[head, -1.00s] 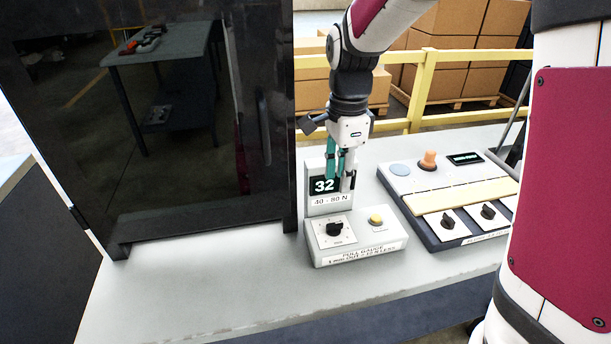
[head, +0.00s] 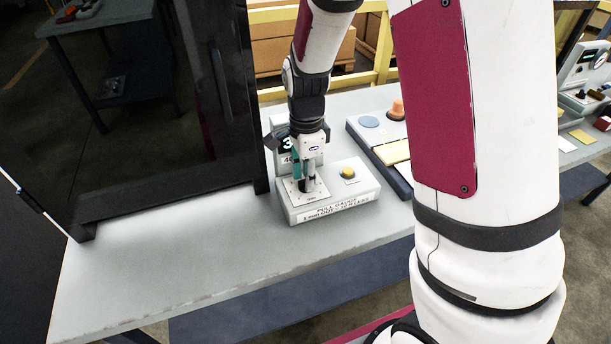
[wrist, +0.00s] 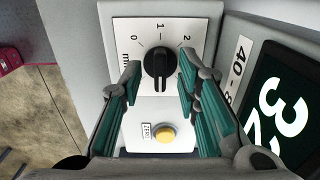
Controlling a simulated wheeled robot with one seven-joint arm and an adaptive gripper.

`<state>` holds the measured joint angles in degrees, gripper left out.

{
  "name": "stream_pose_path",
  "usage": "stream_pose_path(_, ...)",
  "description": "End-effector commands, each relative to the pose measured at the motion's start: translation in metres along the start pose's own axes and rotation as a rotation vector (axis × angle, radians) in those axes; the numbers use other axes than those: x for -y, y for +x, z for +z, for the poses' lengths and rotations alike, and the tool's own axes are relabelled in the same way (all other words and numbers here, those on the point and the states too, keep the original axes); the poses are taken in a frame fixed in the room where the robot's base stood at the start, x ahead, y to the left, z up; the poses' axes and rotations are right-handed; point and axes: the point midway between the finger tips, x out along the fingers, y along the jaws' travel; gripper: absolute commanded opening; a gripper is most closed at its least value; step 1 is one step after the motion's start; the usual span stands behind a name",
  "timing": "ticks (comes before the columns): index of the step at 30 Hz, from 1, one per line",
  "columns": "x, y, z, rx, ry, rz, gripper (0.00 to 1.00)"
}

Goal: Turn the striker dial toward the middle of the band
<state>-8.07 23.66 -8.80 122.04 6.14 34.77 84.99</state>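In the head view my gripper (head: 308,188) points down at the dial plate and hides most of the dial. The gauge display (wrist: 278,112) is partly cut off in the wrist view and reads 32. The band label (wrist: 238,72) beside it is partly hidden; it starts with 40.
A yellow button (wrist: 165,135) marked ZERO is on the same pull gauge box (head: 335,208). A dark glossy cabinet panel (head: 150,110) stands close on the left. A grey panel with an orange knob (head: 397,110) is to the right. The front bench top (head: 180,260) is clear.

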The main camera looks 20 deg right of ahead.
Motion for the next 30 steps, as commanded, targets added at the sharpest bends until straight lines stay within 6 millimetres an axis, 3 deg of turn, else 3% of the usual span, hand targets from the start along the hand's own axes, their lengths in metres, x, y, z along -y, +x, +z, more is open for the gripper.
stream_pose_path(11,0.0003,0.0056,-0.0001,0.0,0.0,-0.002,0.3)
stream_pose_path(15,0.0002,0.0056,-0.0001,0.0,-0.001,-0.002,0.01)
stream_pose_path(30,-0.0001,0.0053,-0.0002,0.0,-0.06,0.0,0.0)
